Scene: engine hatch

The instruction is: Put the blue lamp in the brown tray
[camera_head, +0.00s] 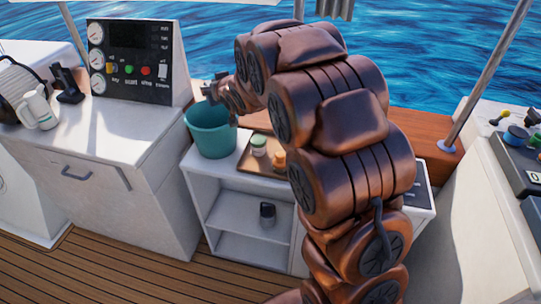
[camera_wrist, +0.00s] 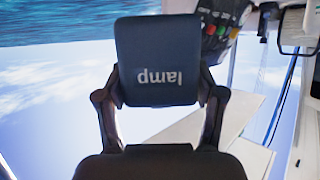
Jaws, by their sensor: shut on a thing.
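The blue lamp (camera_wrist: 157,50) is a dark blue block with the word "lamp" upside down on it in the wrist view. My gripper (camera_wrist: 162,95) is shut on it, one finger on each side. In the head view my gripper (camera_head: 214,90) is raised above the teal bucket, to the left of and higher than the tray; the lamp is hard to make out there. The brown tray (camera_head: 247,164) lies on the white shelf unit, partly hidden by my arm. A white jar with a green label (camera_head: 258,146) and an orange item (camera_head: 278,158) stand in it.
A teal bucket (camera_head: 210,137) stands left of the tray. A dark container (camera_head: 267,213) sits on the lower shelf. A metal pole (camera_head: 485,75) stands at right.

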